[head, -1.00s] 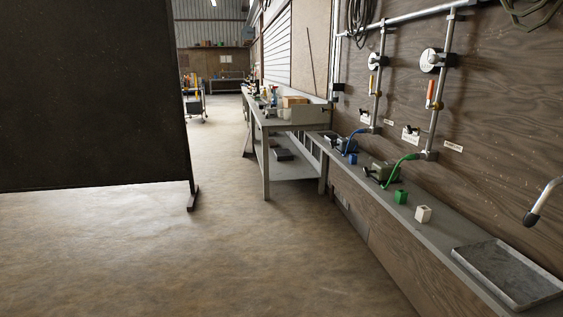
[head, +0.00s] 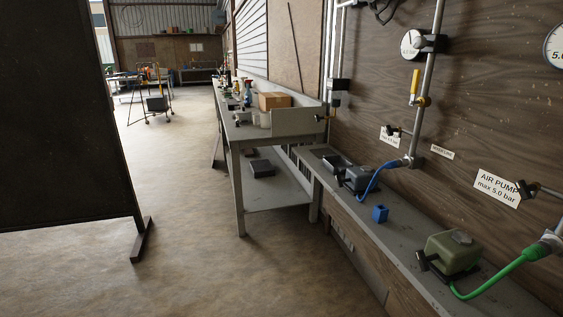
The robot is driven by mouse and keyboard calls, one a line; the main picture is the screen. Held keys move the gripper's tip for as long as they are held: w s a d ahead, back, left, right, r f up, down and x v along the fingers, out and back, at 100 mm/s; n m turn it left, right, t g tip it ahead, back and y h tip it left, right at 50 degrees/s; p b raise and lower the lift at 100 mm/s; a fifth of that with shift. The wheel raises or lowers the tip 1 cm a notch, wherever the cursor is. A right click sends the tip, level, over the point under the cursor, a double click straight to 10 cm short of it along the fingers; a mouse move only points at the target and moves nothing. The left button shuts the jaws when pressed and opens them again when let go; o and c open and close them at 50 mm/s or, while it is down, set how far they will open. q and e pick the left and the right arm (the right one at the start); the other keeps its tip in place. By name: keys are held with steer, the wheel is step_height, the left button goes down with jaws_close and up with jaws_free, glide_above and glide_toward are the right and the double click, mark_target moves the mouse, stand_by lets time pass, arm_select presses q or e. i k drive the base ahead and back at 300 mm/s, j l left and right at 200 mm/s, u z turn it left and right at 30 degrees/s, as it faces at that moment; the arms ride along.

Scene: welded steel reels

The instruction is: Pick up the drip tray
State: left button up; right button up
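No thing that I can surely call the drip tray shows now. Neither of my grippers is in view.
The wall ledge (head: 405,262) runs along the right, with a green pump (head: 453,252), a blue block (head: 380,214) and a grey pump (head: 358,178) on it. A dark panel (head: 55,125) on a foot stands left. Open floor (head: 215,270) lies between.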

mark_target(336, 164)
steer(key=i+z, duration=0.15)
steer(key=i, duration=0.35)
steer(key=i+j+z, duration=0.1)
steer(key=i, duration=0.35)
steer(key=i+j+z, duration=0.15)
steer(key=i, duration=0.35)
